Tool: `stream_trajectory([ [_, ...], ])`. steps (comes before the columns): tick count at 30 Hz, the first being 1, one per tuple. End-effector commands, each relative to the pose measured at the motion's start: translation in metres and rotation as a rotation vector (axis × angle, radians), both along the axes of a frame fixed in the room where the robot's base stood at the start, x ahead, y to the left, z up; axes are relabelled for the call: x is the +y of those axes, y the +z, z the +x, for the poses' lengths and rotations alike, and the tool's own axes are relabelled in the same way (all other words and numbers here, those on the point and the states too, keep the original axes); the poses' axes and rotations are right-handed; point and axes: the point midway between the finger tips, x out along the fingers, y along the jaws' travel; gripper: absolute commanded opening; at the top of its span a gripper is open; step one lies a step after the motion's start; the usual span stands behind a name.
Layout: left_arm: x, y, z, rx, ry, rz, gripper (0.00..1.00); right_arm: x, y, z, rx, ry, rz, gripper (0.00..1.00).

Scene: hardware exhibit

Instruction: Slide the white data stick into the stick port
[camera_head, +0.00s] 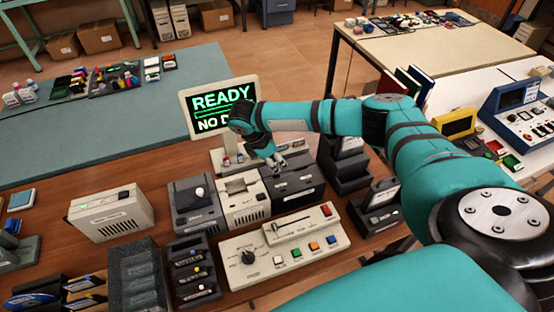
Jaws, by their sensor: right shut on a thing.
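My right arm comes in from the right, and its gripper (279,163) points down over the back of a dark grey device (292,188). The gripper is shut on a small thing. The thing is too small and too covered by the fingers for me to tell whether it is the white data stick. I cannot make out which opening is the stick port. A beige device (245,205) with a slot on top stands left of the dark one. Left of that, a grey device (196,208) has a small white piece on top. My left gripper is not in view.
A screen (219,106) reading READY stands behind the devices. A beige control panel (284,246) with a knob and coloured buttons lies in front. A vented beige box (111,212) stands left. Black stepped holders (345,165) stand right. The blue-grey mat (110,135) has much free room.

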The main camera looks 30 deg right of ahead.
Motion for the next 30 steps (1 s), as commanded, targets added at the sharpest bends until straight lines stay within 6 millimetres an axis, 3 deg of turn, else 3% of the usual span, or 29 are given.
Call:
stream_trajectory([
  [30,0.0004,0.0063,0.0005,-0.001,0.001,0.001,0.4,0.0006,-0.0046,0.0003,-0.001,0.001,0.001,0.0],
])
